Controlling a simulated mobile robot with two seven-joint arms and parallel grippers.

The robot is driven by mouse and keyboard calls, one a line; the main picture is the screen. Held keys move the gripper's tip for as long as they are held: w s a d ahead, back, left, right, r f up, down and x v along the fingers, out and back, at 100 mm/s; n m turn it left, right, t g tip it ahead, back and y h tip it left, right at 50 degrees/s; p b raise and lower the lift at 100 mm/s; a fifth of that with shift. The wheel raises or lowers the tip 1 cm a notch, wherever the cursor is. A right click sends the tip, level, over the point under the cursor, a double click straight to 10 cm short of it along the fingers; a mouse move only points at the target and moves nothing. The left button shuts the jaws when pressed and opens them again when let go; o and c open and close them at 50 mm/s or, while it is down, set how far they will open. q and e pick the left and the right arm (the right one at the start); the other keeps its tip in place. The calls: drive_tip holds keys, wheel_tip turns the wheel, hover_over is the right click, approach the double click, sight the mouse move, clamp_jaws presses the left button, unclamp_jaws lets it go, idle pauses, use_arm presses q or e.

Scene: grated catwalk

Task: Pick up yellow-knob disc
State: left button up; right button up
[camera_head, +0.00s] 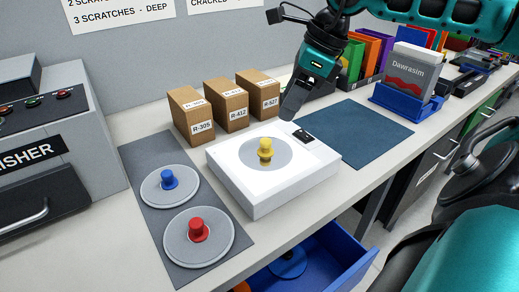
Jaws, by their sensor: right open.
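The yellow-knob disc (282,154) is a round grey plate with an upright yellow knob. It lies on top of a white scale-like box (232,184) in the middle of the bench. My right gripper (289,112) is open and empty, pointing down just behind and a little right of the disc, above and apart from it. Only one side of its fingers shows clearly. A blue-knob disc (186,192) and a red-knob disc (216,242) lie on a grey mat (149,153) to the left. My left gripper is not in view.
Several cardboard boxes (228,104) stand behind the white box. A dark blue mat (362,133) lies bare to the right. A blue holder (410,105) with a grey pack stands beyond it. An open blue drawer (340,252) juts out below the bench's front edge. A grey machine (50,135) stands at left.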

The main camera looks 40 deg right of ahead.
sight(268, 140)
drive_tip(key=shift+w+d+p+x, duration=0.1)
drive_tip(key=shift+p+x, duration=0.2)
drive_tip(key=shift+x, duration=1.55)
drive_tip(key=shift+w+d+p+x, duration=0.1)
drive_tip(key=shift+p+x, duration=0.25)
drive_tip(key=shift+x, duration=1.5)
drive_tip(key=shift+w+d+p+x, duration=0.1)
drive_tip(key=shift+p+x, duration=0.2)
drive_tip(key=shift+x, duration=1.55)
drive_tip(key=shift+s, duration=0.1)
clamp_jaws()
drive_tip(key=shift+r, duration=0.1)
